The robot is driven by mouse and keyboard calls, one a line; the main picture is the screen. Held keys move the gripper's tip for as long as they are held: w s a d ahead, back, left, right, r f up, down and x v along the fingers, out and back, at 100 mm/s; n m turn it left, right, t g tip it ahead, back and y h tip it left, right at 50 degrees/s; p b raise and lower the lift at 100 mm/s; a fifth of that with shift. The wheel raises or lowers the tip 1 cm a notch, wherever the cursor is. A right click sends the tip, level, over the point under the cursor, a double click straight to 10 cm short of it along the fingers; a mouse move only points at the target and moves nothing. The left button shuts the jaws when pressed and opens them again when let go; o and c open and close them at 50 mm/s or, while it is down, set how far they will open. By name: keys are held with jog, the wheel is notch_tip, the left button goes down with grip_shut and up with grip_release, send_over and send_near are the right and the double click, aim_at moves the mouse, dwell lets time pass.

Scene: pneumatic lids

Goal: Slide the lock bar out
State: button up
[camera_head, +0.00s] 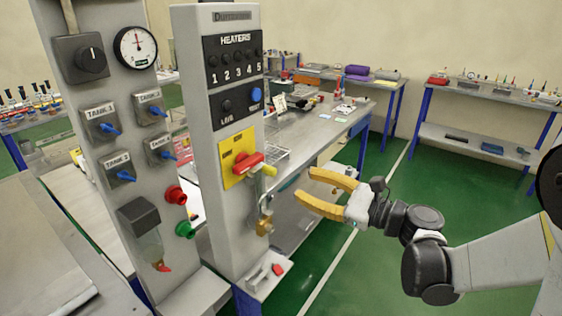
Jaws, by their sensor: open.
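A grey panel column (205,60) stands left of centre. On its front a red rotary handle (247,164) sits on a yellow plate (232,178). A short yellowish piece (268,170) sticks out to the right of the handle; it may be the lock bar, but I cannot tell for sure. Below it a brass padlock (264,226) hangs at the column's right edge. How bar and padlock connect is too small to tell. My gripper (305,184) has yellow fingers that are open and empty. They point left towards the handle and appear right of it, with a visible gap.
A second panel (110,75) with a gauge, blue valves and red and green buttons stands at the left. A small box with a red part (277,269) sits at the column's foot. Workbenches (325,135) stand behind. Green floor (365,270) is clear at the right.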

aim_at(275, 173)
jog(key=b+x, duration=0.2)
jog(key=x, duration=0.8)
jog(key=shift+w+a, duration=0.15)
jog(key=shift+a, duration=0.25)
grip_shut()
